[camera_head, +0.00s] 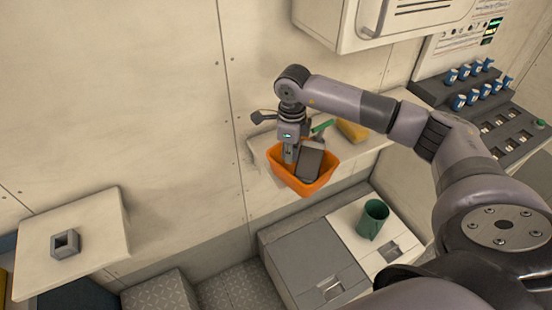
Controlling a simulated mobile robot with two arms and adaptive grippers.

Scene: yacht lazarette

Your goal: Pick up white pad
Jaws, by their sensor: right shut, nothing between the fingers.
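My right gripper (290,152) points down at the left side of an orange basket (303,187) on the wall shelf. It is shut with nothing between its fingers; its tips are low at the basket's mouth. A dark grey, flat-faced object (309,163) stands in the basket just right of the fingers, and I cannot tell if they touch. I cannot make out a white pad; the gripper and basket walls hide part of the basket's inside. My left gripper is not in view.
A green-handled item (322,127) and a yellow block (352,131) are behind the basket. A green cup (373,219) stands on the lower counter. A white cabinet (350,32) hangs above.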

